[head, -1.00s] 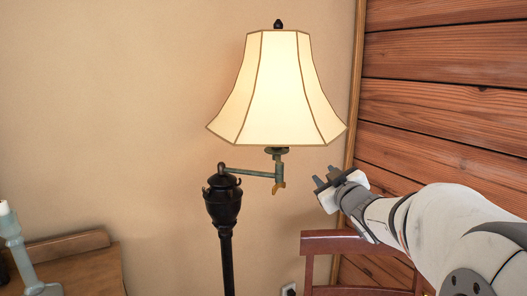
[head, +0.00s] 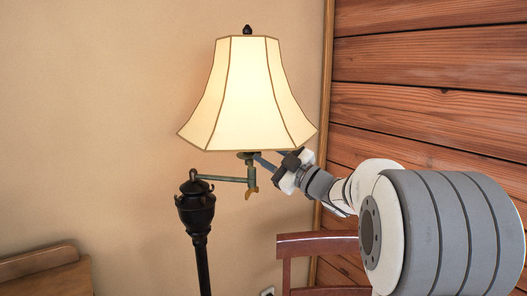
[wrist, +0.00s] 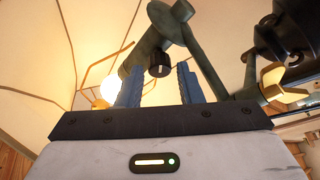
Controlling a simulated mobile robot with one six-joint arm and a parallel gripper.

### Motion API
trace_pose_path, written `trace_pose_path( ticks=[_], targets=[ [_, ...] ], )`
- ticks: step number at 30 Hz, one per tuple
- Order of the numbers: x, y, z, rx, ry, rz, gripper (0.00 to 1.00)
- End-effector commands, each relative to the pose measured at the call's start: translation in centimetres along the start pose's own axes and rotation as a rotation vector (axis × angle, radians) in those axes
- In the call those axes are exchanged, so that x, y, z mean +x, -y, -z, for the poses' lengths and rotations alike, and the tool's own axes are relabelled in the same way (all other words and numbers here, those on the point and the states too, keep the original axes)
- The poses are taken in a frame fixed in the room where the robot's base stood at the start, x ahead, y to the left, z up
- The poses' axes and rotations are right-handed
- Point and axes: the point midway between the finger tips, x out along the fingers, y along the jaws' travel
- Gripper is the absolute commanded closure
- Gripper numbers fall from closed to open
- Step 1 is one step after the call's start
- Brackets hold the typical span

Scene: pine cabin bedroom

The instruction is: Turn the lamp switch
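The floor lamp (head: 196,212) has a lit cream shade (head: 245,95) and a greenish swing arm (head: 225,179). My gripper (head: 266,157) is just under the right part of the shade, beside the lamp's upright stem. In the wrist view my gripper (wrist: 158,82) is open, with its two blue-grey fingers apart. A small black ridged knob (wrist: 159,66), which looks like the lamp switch, shows between the fingertips. I cannot tell whether the fingers touch it. The knob is not clear in the head view. A brass piece (wrist: 272,80) hangs at the stem's lower end.
The glowing bulb (wrist: 109,88) and shade lie close around my fingers in the wrist view. A reddish wooden chair (head: 318,243) stands below my arm. A wooden furniture piece (head: 45,275) is at lower left. A plank wall (head: 430,110) is at right.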

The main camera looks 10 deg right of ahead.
Motion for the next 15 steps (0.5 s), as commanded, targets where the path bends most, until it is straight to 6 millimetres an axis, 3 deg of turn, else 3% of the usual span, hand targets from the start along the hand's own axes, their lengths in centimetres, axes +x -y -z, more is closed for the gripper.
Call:
trace_pose_path(
  ticks=[4,12,15],
  targets=[
    [1.12,-0.03,0.04,0.000,-0.001,-0.001,0.67],
    [1.26,-0.03,-0.02,0.000,0.001,-0.002,0.67],
    [1.24,-0.05,-0.01,0.000,0.001,-0.002,0.74]
  ],
)
